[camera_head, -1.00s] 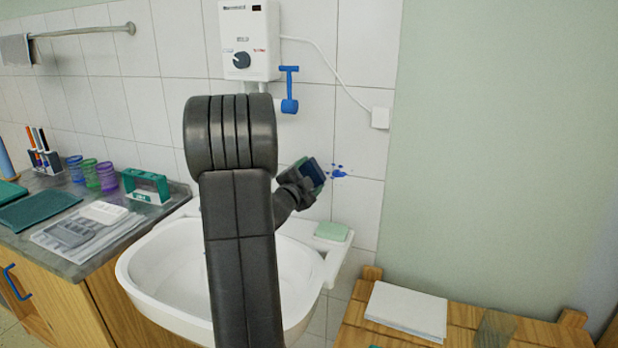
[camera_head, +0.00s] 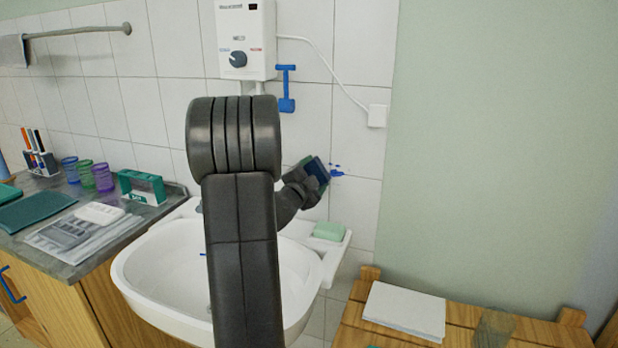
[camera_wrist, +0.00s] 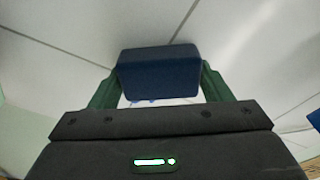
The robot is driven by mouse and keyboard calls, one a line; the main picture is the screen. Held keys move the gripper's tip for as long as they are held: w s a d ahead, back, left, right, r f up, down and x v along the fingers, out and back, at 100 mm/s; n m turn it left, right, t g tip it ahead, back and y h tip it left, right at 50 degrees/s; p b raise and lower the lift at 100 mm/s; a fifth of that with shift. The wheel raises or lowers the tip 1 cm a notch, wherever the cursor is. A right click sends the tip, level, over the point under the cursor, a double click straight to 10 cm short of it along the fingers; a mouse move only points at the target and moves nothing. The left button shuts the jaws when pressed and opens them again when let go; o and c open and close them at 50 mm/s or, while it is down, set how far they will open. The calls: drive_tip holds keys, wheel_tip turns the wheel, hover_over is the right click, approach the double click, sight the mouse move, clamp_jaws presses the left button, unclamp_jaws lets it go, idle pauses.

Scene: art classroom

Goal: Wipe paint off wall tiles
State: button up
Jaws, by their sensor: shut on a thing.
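My arm hides part of the sink.
A white sink (camera_head: 150,270) stands below, with a pale green soap-like block (camera_head: 329,231) on its right rim. A white water heater (camera_head: 245,38) and blue handled tool (camera_head: 286,90) are above. A cluttered counter (camera_head: 130,238) is left; a wooden table (camera_head: 352,322) with paper (camera_head: 405,309) is right.

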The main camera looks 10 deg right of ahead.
sight(349, 173)
drive_tip(key=shift+s+d+b, duration=0.8)
drive_tip(key=shift+s+d, duration=0.05)
drive_tip(key=shift+d, duration=0.4)
drive_tip(key=shift+s+d+b, duration=0.8)
drive_tip(key=shift+d+b, duration=0.05)
drive_tip(key=shift+d, duration=0.4)
drive_tip(key=shift+s+d+b, duration=0.8)
drive_tip(key=shift+s+d, duration=0.05)
drive_tip(key=shift+d, duration=0.4)
